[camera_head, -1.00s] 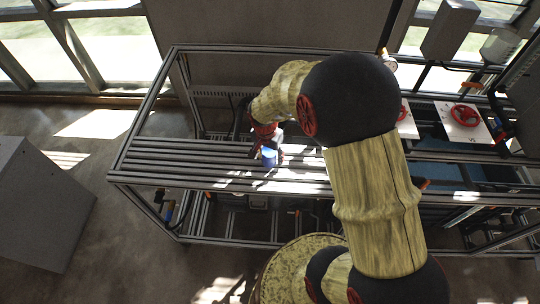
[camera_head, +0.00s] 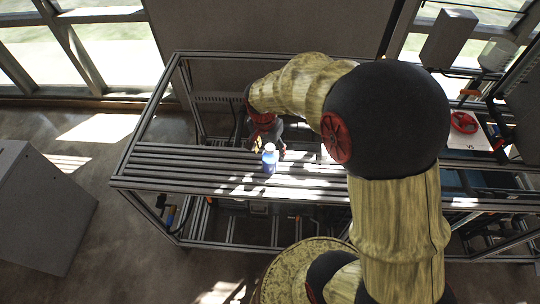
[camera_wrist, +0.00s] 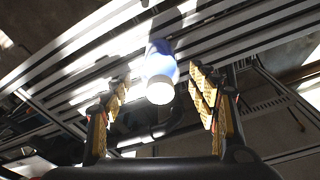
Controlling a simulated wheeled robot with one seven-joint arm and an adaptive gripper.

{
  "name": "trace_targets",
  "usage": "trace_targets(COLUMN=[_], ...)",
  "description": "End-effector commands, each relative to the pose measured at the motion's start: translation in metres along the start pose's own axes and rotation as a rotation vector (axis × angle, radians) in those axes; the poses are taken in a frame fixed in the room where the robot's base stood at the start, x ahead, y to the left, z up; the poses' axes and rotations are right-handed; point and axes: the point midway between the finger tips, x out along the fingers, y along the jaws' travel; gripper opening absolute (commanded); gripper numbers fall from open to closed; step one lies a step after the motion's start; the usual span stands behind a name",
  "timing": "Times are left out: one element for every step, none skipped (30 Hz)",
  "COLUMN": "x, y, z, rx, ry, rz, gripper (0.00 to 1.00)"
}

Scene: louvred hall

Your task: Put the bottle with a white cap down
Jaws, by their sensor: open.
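The bottle with a white cap (camera_head: 270,160) stands upright on the slatted metal rack top (camera_head: 200,170). Its body is blue. In the wrist view the bottle (camera_wrist: 160,62) shows its round white cap toward the camera, between the two fingers but beyond their tips.
The slatted top is clear to the left of the bottle. A red valve wheel (camera_head: 464,122) on a white panel stands at the right. A grey box (camera_head: 38,215) stands on the floor at the left. Metal frame posts and rails surround the rack top.

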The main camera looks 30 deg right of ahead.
Motion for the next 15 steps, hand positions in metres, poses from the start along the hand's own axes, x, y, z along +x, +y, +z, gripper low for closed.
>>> trace_targets(x=[-0.009,-0.013,-0.018,-0.021,-0.023,-0.026,-0.028,-0.030,-0.036,-0.043,-0.050,-0.064,-0.077,-0.091,-0.111], y=[0.000,0.000,0.000,0.000,0.000,0.000,0.000,0.000,0.000,0.000,0.001,0.001,0.003,0.005,0.009], z=[0.000,0.000,0.000,0.000,0.000,0.000,0.000,0.001,0.001,0.002,0.004,0.007,0.010,0.014,0.021], rx=[0.000,-0.001,-0.001,-0.001,-0.001,-0.001,-0.002,-0.005,-0.015,-0.027,-0.046,-0.081,-0.113,-0.152,-0.213], ry=[0.001,0.001,0.001,0.000,0.000,0.000,0.000,0.001,0.004,0.008,0.012,0.021,0.029,0.039,0.056], rz=[-0.001,-0.001,-0.001,0.000,0.000,0.001,0.000,-0.001,-0.006,-0.013,-0.022,-0.037,-0.052,-0.068,-0.092], gripper=[0.60,0.60,0.60,0.60,0.60,0.60,0.60,0.60,0.60,0.60,0.60,0.60,0.60,0.60,0.60])
